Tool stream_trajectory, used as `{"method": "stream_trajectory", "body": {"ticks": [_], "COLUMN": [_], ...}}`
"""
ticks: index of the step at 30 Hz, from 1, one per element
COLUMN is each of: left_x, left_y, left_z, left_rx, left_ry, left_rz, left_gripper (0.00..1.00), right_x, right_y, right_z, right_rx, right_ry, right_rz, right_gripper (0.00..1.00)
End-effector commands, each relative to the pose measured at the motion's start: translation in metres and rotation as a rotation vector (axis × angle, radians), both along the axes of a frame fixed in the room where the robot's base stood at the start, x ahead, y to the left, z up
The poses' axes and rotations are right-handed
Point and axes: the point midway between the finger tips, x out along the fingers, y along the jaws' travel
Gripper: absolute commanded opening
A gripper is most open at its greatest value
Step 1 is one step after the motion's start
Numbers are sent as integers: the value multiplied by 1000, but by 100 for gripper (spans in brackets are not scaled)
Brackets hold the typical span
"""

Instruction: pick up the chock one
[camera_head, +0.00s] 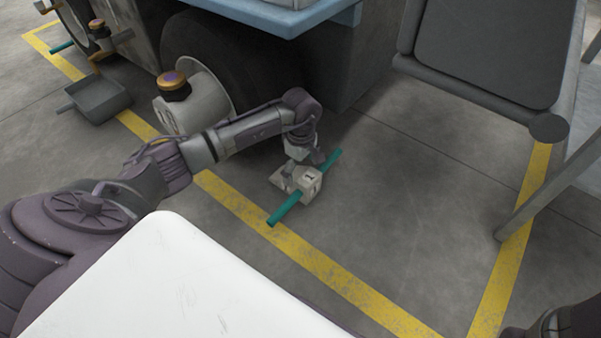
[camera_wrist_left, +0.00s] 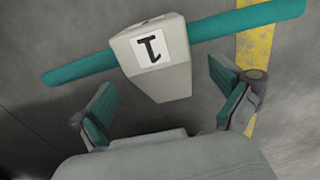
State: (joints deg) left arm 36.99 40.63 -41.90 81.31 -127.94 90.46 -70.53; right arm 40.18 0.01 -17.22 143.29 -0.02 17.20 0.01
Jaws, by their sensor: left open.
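Chock one (camera_head: 308,181) is a pale grey block with a black "1" label and a teal bar through it, on the floor beside the yellow line. In the left wrist view the chock (camera_wrist_left: 155,75) lies just ahead, its bar running across the picture. My left gripper (camera_wrist_left: 168,98) is open, with teal-padded fingers on either side of the chock's lower end. I see gaps between both fingers and the block. In the head view my left gripper (camera_head: 306,161) is right at the chock, its fingertips partly hidden.
A large dark wheel (camera_head: 240,65) with a pale hub stands behind my left arm. A grey tray (camera_head: 101,99) lies at the upper left. A dark panelled frame (camera_head: 490,60) stands at the right. The floor (camera_head: 400,190) right of the chock is clear.

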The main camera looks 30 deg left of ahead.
Motion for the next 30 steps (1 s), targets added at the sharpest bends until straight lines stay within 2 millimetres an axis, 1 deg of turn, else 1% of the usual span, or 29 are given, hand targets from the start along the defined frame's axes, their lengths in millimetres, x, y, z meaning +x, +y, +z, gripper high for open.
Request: {"method": "stream_trajectory", "body": {"ticks": [1,9,11,12,17,24,27,30], "left_x": [0,0,0,0,0,0,0,1], "left_y": [0,0,0,0,0,0,0,0], "left_z": [-11,-10,-10,-10,-10,-10,-10,-9], "left_rx": [-2,0,0,0,0,0,0,0], "left_ry": [0,-1,-1,-1,-1,-1,-1,-4], "left_rz": [1,1,1,1,1,1,1,1], "left_gripper": [100,100,92,85,58,18,3,3], "right_x": [0,1,1,1,1,1,1,1], "right_y": [0,0,0,0,0,0,0,0], "right_z": [-11,-10,-10,-10,-10,-10,-10,-9], "right_rx": [0,0,0,0,0,0,0,0], "right_ry": [1,2,2,2,2,2,2,2], "right_rz": [0,0,0,0,0,0,0,0], "right_gripper": [52,52,52,52,52,52,52,52]}}
